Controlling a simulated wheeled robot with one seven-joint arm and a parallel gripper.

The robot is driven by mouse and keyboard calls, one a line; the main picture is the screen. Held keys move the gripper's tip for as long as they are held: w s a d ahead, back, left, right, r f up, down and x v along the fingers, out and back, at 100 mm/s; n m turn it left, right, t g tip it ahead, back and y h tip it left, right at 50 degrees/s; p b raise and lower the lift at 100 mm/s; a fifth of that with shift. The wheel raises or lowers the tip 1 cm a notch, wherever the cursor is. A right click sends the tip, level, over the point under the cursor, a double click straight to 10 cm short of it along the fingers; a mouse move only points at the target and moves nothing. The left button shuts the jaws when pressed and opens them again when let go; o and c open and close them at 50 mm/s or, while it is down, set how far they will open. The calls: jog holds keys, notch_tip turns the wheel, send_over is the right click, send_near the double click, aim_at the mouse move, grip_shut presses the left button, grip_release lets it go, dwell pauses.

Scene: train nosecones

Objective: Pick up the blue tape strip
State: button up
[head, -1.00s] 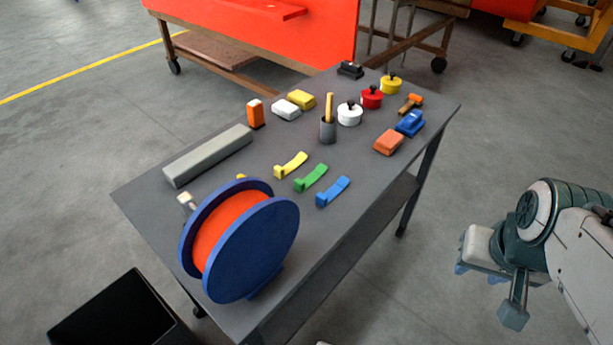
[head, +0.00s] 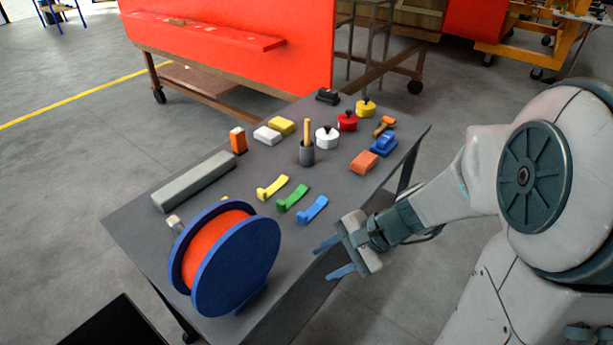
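The blue tape strip (head: 312,209) lies on the grey table near its right edge, with a raised block at its lower left end. It is the rightmost of three similar strips, beside the green strip (head: 292,198) and the yellow strip (head: 272,188). My gripper (head: 333,258) is beside the table's right edge, below and to the right of the blue strip and apart from it. Its two blue fingers are spread and point left, with nothing between them.
A large blue and orange spool (head: 236,262) stands at the table's near end. A grey bar (head: 194,181) lies on the left. A dark cup with a stick (head: 307,154), lidded pots (head: 327,138), an orange block (head: 363,162) and a blue tool (head: 383,145) stand farther back.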

jog(key=w+f+m+t+y+p, duration=0.1)
jog(key=w+f+m+t+y, duration=0.2)
jog(key=w+m, duration=0.45)
jog(key=m+t+p, duration=0.1)
jog(key=m+t, duration=0.4)
jog(key=m, duration=0.3)
send_near(305, 216)
jog(key=shift+h, duration=0.3)
jog(key=x, duration=0.3)
jog(key=p+x, duration=0.1)
jog(key=x, duration=0.2)
jog(key=shift+s+a+f, duration=0.1)
jog(key=shift+s+a, duration=0.05)
jog(key=shift+a, duration=0.2)
jog(key=shift+w+a+p, duration=0.4)
jog(key=shift+p, duration=0.1)
jog(key=shift+p+x, duration=0.65)
jog(key=shift+x, duration=1.4)
jog(key=shift+w, duration=0.1)
jog(key=shift+d, duration=0.1)
grip_shut()
